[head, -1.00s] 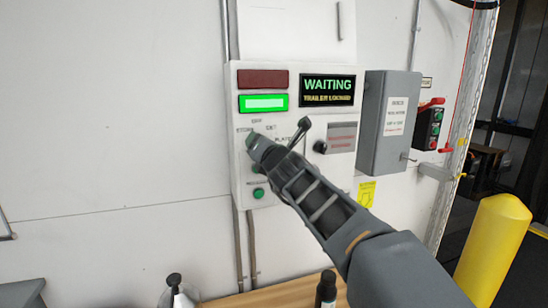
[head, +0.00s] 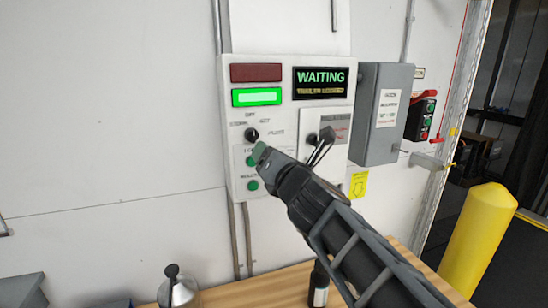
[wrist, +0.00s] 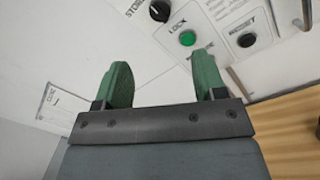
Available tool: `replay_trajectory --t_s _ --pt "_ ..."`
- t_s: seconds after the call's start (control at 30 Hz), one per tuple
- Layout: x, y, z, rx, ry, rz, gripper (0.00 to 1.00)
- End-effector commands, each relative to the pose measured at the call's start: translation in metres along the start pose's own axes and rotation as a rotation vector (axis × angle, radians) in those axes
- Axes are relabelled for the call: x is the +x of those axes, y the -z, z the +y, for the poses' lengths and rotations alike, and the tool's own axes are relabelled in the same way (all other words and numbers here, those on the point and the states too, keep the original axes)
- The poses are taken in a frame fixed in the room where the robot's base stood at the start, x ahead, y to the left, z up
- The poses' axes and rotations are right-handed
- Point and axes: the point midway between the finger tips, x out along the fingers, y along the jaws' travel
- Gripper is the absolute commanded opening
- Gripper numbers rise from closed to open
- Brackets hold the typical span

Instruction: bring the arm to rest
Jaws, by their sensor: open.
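My gripper (head: 262,152) is in front of the white control panel (head: 238,185), below its selector knob (head: 251,134). In the wrist view my gripper (wrist: 162,85) has its two green fingers wide apart with nothing between them. The wrist view also shows a black knob (wrist: 159,10), a green button (wrist: 187,38) marked LOCK and a black round control (wrist: 246,40) marked RESET. The fingertips look clear of the panel. My arm reaches up from the lower right and covers the panel's lower right part.
The panel display (head: 321,81) reads WAITING, and a green lamp (head: 257,97) is lit under a dark red one. A grey box (head: 383,115) is to the right. A yellow bollard (head: 480,235) stands at right. A wooden bench (head: 260,290) below holds a dark bottle (head: 319,284) and a silver container (head: 178,290).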

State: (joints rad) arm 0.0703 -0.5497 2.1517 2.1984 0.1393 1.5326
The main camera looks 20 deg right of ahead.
Motion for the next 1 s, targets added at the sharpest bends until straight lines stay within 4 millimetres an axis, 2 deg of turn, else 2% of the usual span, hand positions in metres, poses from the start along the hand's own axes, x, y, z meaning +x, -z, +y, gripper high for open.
replay_trajectory --t_s 0.33,0.47,0.57,0.7,0.77,0.87,1.0 --pt "0.000 0.000 0.000 -0.016 0.000 0.000 0.64" --pt "0.000 0.001 0.006 -0.173 -0.036 0.002 0.64" --pt "-0.001 0.016 0.015 -0.538 -0.118 0.034 0.64" --pt "-0.010 0.060 0.020 -1.152 -0.298 0.115 0.64" --pt "-0.017 0.083 0.018 -1.402 -0.396 0.156 0.64" --pt "-0.033 0.121 0.007 -1.792 -0.590 0.225 0.64" --pt "-0.063 0.170 -0.021 -2.262 -0.927 0.326 0.64"
